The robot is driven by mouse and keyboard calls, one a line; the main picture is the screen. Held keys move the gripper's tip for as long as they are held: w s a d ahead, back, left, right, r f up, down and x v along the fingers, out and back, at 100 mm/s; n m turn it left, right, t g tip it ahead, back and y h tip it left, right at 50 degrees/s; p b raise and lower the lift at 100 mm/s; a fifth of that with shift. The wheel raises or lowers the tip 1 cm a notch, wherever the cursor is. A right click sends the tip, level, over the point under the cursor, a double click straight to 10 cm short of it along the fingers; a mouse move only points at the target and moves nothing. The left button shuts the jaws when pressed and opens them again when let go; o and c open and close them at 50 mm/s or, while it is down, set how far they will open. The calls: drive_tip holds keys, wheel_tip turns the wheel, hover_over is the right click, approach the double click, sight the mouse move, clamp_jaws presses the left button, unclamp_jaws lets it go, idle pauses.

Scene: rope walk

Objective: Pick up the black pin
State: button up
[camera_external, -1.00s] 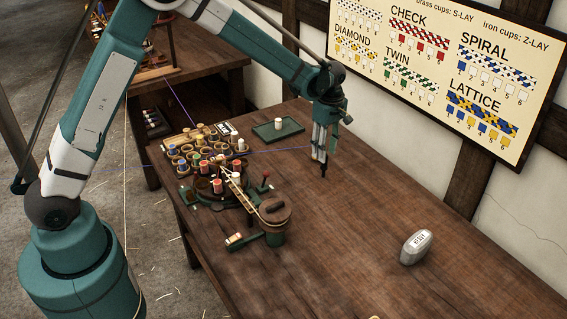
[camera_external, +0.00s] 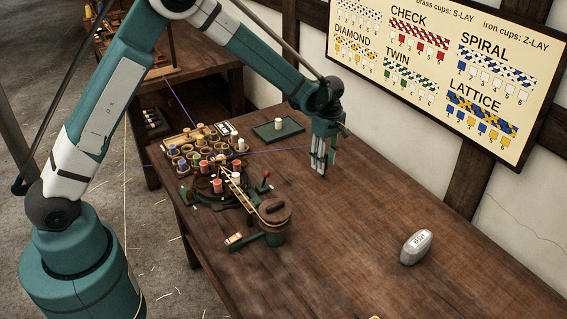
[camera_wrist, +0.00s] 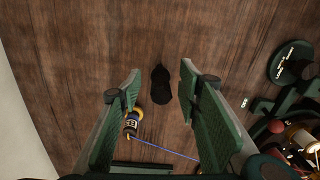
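The black pin (camera_wrist: 160,86) shows in the wrist view as a small dark shape against the brown table. It lies between the two green finger pads, with a gap on each side. My gripper (camera_wrist: 160,72) is open and touches neither side of it in this view. In the external view my gripper (camera_external: 318,172) points down close above the table near the wall side. The pin cannot be made out there, and the fingers cover that spot.
A rope machine (camera_external: 272,212), a bobbin tray (camera_external: 180,171) and a green tray (camera_external: 262,134) stand left. A grey weight (camera_external: 416,247) is right; bare table lies between.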

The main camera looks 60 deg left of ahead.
drive_tip(key=shift+c, duration=0.7)
clamp_jaws()
drive_tip(key=shift+r, duration=0.1)
drive_tip(key=shift+r+p, duration=0.3)
drive_tip(key=shift+r, duration=4.65)
